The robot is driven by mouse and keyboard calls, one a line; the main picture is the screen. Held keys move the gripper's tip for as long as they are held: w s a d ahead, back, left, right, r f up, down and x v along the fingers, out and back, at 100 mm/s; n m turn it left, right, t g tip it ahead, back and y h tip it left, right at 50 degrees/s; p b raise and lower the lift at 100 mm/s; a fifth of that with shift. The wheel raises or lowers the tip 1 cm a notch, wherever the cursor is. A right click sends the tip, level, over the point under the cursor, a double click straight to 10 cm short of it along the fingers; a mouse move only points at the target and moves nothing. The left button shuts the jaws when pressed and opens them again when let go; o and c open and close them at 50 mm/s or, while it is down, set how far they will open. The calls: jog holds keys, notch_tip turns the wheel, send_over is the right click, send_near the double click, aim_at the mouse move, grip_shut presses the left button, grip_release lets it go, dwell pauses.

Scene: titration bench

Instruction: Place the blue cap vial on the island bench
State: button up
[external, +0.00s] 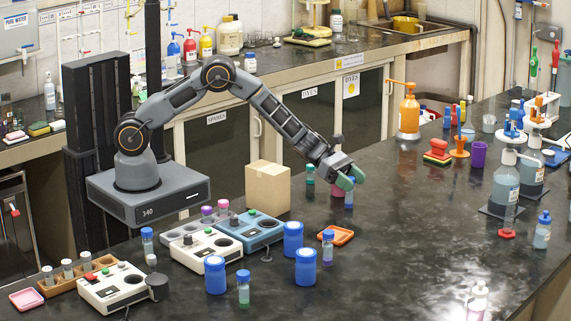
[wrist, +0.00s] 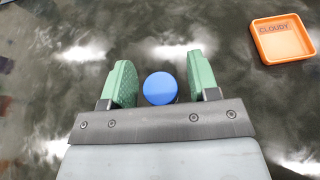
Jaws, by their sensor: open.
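A vial with a round blue cap (wrist: 160,88) stands between the two green fingers of my open gripper (wrist: 160,84) in the wrist view. Narrow gaps show between the cap and the fingers. From above, its body is hidden by the cap. In the external view my gripper (external: 346,178) points down at the dark island bench (external: 420,230), and a blue vial (external: 349,197) shows just below the fingers, partly covered. Other blue-capped vials stand at the front: one by the blue jars (external: 328,245), one further forward (external: 243,287) and one left of the devices (external: 147,239).
An orange tray (wrist: 283,39) marked CLOUDY lies to the upper right in the wrist view.

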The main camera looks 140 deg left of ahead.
jog(key=b+v, duration=0.2)
jog(key=v, duration=0.9)
jog(key=d+r+m+g+h, duration=0.2)
jog(key=d+r+m+h, duration=0.15)
jog(key=d+m, duration=0.7)
jog(key=d+r+m+g+h, duration=0.3)
jog(key=d+r+m, duration=0.25)
jog(key=d, duration=0.95)
jog(key=s+d+m+g+y, duration=0.2)
jog(key=s+d+m, duration=0.4)
jog(key=s+m, duration=0.2)
jog(key=s+d+r+m+g+y, duration=0.1)
jog(key=s+d+m+g+y, duration=0.1)
jog(key=s+d+m, duration=0.5)
jog(key=s+m+y, duration=0.1)
jog(key=m, duration=0.5)
jog(key=shift+s+d, duration=0.2)
jog(key=shift+d, duration=0.05)
